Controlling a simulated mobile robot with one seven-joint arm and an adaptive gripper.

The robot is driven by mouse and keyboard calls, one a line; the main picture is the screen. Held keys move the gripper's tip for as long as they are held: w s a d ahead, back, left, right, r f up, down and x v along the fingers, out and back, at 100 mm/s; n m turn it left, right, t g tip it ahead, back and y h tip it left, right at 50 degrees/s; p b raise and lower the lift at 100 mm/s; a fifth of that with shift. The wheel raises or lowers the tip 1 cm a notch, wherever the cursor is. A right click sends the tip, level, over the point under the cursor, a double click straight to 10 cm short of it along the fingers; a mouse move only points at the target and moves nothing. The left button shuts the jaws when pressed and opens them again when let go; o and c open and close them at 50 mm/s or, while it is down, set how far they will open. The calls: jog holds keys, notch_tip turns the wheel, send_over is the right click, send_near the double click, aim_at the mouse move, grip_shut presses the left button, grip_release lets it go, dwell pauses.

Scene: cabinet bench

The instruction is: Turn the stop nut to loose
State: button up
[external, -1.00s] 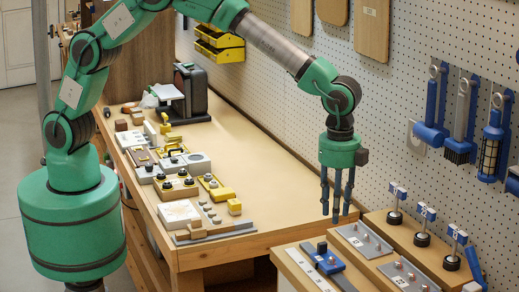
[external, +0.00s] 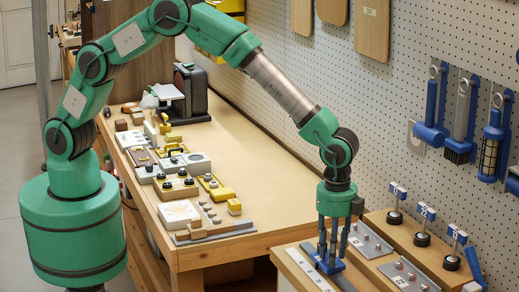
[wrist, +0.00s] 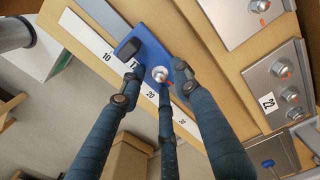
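The stop nut (wrist: 160,74) is a small silver knob with a red mark beside it. It sits on a blue slider block (wrist: 148,50), which also carries a black knob (wrist: 127,48). The block lies across a white numbered scale (wrist: 92,42) on a wooden board. My three-fingered gripper (wrist: 160,80) points down over the block, fingers spread around the nut. A gap shows between the side fingers and the nut; contact with the near finger cannot be told. In the external view, my gripper (external: 328,258) hides much of the blue block and the nut.
A grey plate with silver knobs and a "22" label (wrist: 268,102) lies to the right. Another grey plate (external: 364,240) is close beside my fingers. Black-based posts with blue handles (external: 422,228) stand farther right. The workbench middle (external: 250,160) is clear.

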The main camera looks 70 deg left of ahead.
jog(key=shift+f, duration=0.15)
grip_shut()
